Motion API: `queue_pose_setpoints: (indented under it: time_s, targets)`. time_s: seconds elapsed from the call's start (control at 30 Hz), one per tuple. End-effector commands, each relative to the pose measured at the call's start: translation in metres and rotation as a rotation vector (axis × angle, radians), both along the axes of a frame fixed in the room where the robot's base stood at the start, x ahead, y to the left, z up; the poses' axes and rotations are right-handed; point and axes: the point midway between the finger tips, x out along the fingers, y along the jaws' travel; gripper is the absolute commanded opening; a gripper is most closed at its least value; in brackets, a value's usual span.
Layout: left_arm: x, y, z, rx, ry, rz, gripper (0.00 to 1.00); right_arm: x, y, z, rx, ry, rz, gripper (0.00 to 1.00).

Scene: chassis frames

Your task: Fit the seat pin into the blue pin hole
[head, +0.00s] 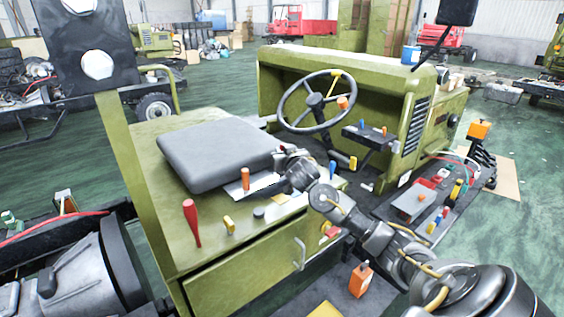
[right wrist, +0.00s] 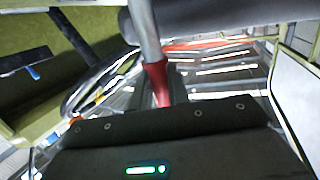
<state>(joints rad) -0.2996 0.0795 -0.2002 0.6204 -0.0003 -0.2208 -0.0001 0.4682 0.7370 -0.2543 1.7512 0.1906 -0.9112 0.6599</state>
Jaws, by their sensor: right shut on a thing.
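My right gripper (head: 287,171) is at the right edge of the grey seat cushion (head: 215,153), above the green deck. In the right wrist view it is shut on a pin (right wrist: 161,84) with a red part and a grey shaft. I take this to be the seat pin; in the head view only a small red spot by the gripper shows. I cannot make out the blue pin hole. My left gripper is not in view.
A red-handled pin (head: 190,222), an orange peg (head: 245,179) and a yellow peg (head: 229,225) stand on the deck near the seat. The steering wheel (head: 311,102) is behind and right.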

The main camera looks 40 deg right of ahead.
Motion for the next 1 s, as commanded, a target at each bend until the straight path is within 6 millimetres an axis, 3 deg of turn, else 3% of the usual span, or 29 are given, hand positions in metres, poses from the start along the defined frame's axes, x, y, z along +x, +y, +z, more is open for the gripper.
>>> queue_pose_setpoints:
  time_s: [0.23,0.5,0.87,0.9,1.0]
  targets:
    - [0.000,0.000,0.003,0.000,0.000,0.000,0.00,0.006,-0.001,-0.006,0.000,-0.001,0.000,0.00]
    - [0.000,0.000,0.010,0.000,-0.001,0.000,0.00,0.008,-0.001,-0.037,-0.002,-0.001,0.000,0.00]
    - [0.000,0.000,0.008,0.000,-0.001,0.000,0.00,0.008,-0.001,-0.042,-0.001,-0.002,0.000,0.00]
    - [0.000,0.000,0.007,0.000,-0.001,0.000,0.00,0.008,-0.001,-0.043,0.000,-0.001,0.000,0.19]
    - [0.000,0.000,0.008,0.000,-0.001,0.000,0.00,0.008,-0.001,-0.042,-0.001,-0.001,0.000,0.32]
